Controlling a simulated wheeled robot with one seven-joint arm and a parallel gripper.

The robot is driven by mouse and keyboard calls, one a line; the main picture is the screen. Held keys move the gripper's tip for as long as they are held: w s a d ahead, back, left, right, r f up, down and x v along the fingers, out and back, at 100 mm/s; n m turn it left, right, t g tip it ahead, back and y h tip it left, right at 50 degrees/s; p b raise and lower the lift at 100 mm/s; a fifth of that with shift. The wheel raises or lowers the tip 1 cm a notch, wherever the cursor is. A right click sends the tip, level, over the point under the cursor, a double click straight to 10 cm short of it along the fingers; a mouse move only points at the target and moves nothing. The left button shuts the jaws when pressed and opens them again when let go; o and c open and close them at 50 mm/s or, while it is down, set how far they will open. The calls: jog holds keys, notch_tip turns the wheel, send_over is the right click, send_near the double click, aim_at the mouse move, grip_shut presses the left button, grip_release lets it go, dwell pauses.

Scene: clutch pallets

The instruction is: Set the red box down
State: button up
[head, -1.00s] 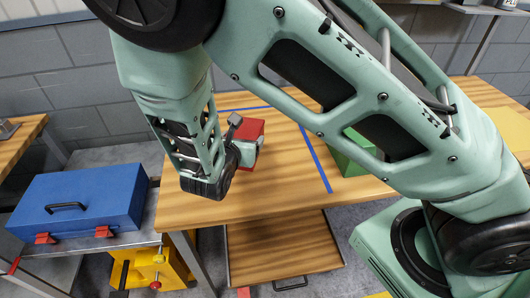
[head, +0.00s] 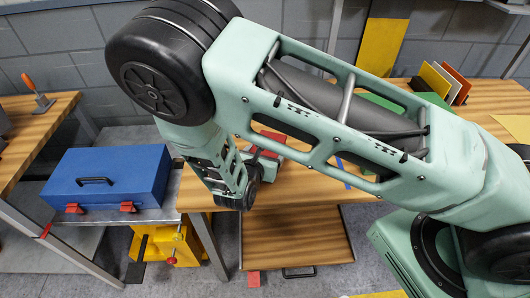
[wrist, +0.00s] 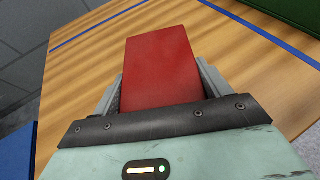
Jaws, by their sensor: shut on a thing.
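The red box (wrist: 162,68) is between the two grey fingers of my gripper (wrist: 160,88) in the wrist view, which are shut on it. The wooden table top (wrist: 90,75) shows behind and around the box. In the head view, a part of the red box (head: 266,152) shows beyond my wrist, and my arm hides much of it. I cannot tell whether its underside touches the table. Blue tape lines (wrist: 272,38) mark an area on the table top.
A blue toolbox (head: 110,182) stands on a lower bench at the left. A green box (wrist: 295,14) lies at the wrist view's upper right. Upright coloured boards (head: 440,82) stand at the table's far right. Another wooden bench (head: 38,130) holds a trowel.

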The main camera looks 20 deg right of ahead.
jog(key=shift+f, duration=0.1)
jog(key=shift+f, duration=0.15)
jog(key=o, duration=1.1)
jog(key=shift+o, duration=0.2)
jog(key=shift+r, duration=0.2)
